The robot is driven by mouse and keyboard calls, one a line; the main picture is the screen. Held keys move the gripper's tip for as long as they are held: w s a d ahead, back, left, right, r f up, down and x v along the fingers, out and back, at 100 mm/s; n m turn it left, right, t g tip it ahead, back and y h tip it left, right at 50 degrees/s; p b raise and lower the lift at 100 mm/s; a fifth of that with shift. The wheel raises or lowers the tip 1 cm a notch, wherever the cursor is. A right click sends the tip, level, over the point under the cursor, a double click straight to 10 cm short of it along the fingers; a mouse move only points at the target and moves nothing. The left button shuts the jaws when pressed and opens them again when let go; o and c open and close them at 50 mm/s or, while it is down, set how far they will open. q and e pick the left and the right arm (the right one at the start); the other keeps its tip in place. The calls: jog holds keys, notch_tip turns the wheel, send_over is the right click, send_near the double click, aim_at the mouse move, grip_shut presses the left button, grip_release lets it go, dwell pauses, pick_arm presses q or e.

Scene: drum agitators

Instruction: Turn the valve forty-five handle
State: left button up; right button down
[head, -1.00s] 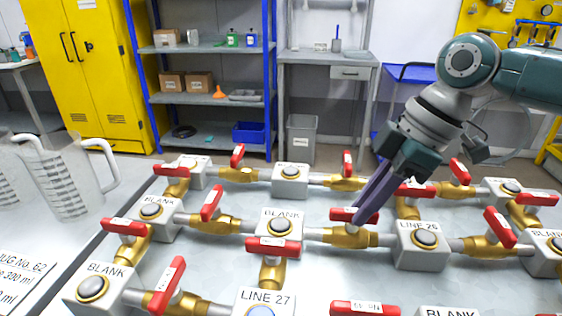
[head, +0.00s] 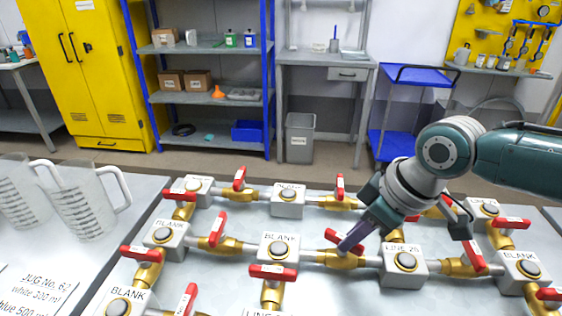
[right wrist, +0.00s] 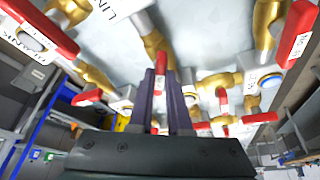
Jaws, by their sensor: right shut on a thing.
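My right gripper (head: 346,243) reaches down from the right with its dark purple fingers. It is shut on a red valve handle (head: 333,236) on a brass valve (head: 342,260). This valve sits in the pipe between a block marked BLANK (head: 278,250) and a block that seems to read LINE 26 (head: 404,263). The fingers hide much of the handle, and its label is not readable. In the right wrist view the red handle (right wrist: 160,63) shows between the two fingertips. I cannot make out "forty-five" on any handle. My left gripper is not in view.
Several similar red-handled valves and button blocks crowd the bench, such as a red handle (head: 219,229) left and another (head: 473,256) right. White jugs (head: 84,205) stand at left. A blue trolley (head: 428,76) stands behind.

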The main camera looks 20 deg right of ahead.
jog(key=m+p, duration=0.1)
jog(key=m+h+p, duration=0.1)
jog(key=m+p, duration=0.1)
jog(key=shift+s+a+r+m+p, duration=0.1)
jog(key=shift+a+r+m+p, duration=0.2)
jog(key=shift+a+m, duration=0.1)
jog(key=m+h+p, duration=0.1)
jog(key=m+p, duration=0.1)
jog(key=m, duration=0.1)
jog(key=shift+a+f+m+h, duration=0.2)
jog(key=shift+m+h, duration=0.1)
jog(key=shift+h, duration=0.1)
jog(key=shift+a+m+h, duration=0.1)
jog(key=shift+m+h, duration=0.3)
jog(key=shift+m, duration=0.7)
jog(key=shift+f+m+h, duration=0.1)
jog(key=shift+m+h, duration=0.4)
jog(key=shift+m, duration=0.6)
jog(key=c, duration=0.9)
grip_release()
jog(key=shift+o, duration=0.2)
